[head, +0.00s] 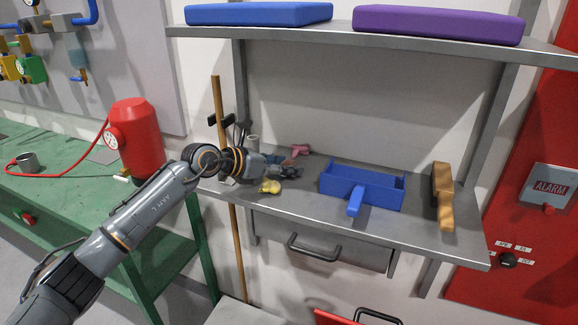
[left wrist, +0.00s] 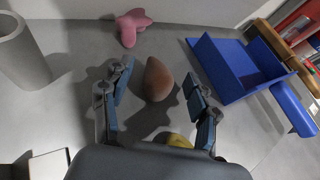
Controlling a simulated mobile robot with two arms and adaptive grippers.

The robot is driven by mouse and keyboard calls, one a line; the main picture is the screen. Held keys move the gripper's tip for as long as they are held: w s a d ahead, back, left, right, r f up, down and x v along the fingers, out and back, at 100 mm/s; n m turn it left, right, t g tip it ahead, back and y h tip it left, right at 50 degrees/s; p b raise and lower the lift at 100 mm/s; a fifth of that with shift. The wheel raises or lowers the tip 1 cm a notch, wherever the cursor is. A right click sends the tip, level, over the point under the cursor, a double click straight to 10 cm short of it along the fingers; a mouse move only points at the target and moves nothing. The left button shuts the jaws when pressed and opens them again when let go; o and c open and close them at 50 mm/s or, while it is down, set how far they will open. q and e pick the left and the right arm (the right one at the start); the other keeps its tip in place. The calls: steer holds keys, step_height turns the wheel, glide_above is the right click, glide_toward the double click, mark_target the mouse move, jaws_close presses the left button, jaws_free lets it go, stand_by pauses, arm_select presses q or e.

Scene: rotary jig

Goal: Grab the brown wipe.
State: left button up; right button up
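The brown wipe (left wrist: 157,80) is a small crumpled, pointed lump on the grey shelf. In the left wrist view it lies between the fingertips of my left gripper (left wrist: 158,84), with a visible gap on each side. My left gripper is open and holds nothing. In the head view my left gripper (head: 291,170) reaches over the shelf from the left, and a bit of the brown wipe (head: 290,161) shows just behind its fingers. My right gripper is not in view.
A pink wipe (left wrist: 132,27) lies beyond the brown one. A yellow wipe (head: 270,186) lies nearer the shelf's front edge. A blue dustpan-like tray (head: 362,188) and a wooden brush (head: 443,195) are to the right. A pale cylinder (left wrist: 22,52) stands left.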

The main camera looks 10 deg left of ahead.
arm_select(q)
steer(key=c, duration=0.9)
steer(key=shift+o, duration=0.2)
steer(key=shift+r, duration=0.15)
